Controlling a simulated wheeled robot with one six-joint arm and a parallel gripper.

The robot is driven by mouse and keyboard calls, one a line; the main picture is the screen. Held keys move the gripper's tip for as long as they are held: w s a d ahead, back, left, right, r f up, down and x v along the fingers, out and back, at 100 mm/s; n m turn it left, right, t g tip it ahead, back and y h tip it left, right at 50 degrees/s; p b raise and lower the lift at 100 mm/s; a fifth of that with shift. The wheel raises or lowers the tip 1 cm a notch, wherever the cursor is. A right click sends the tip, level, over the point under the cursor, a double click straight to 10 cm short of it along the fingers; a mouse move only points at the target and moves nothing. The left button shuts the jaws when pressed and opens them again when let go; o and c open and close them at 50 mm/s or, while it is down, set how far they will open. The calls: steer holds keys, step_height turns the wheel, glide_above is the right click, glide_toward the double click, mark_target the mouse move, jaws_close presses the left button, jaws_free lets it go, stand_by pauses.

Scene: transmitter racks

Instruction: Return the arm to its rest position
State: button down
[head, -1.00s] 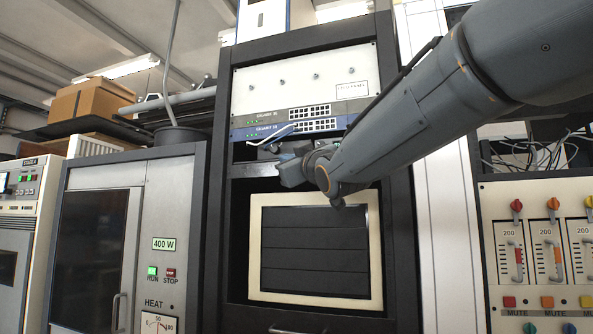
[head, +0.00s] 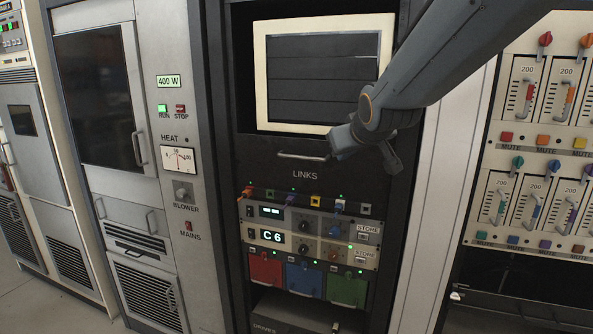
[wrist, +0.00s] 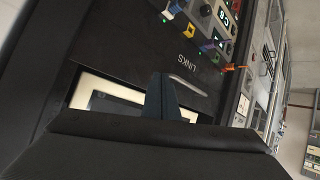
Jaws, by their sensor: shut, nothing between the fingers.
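My arm (head: 440,75) comes in from the upper right of the head view and folds at a joint in front of the black rack. My gripper is mostly hidden behind that wrist part in the head view. In the wrist view, my gripper's dark fingers (wrist: 168,100) are together with nothing between them. They show in front of the rack's LINKS panel and its cream-framed screen, apart from any object that I can make out.
The cream-framed screen (head: 318,75) and a drawer handle (head: 302,156) sit behind my arm. Below are the C6 unit (head: 272,238) and coloured plugs. A slider panel (head: 535,130) stands right, a 400 W cabinet (head: 110,130) left. Floor shows at lower left.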

steer(key=s+d+f+m+g, duration=0.1)
steer(key=s+d+f+g, duration=0.1)
steer(key=s+f, duration=0.6)
steer(key=s+d+f+m+g+h, duration=0.1)
steer(key=s+d+f+g, duration=0.2)
steer(key=s+f, duration=0.6)
steer(key=s+d+f+m+g, duration=0.2)
steer(key=s+f+g, duration=0.3)
steer(key=s+f, duration=0.4)
steer(key=shift+s+d+h, duration=0.3)
steer(key=shift+s+d, duration=0.1)
steer(key=shift+s, duration=0.45)
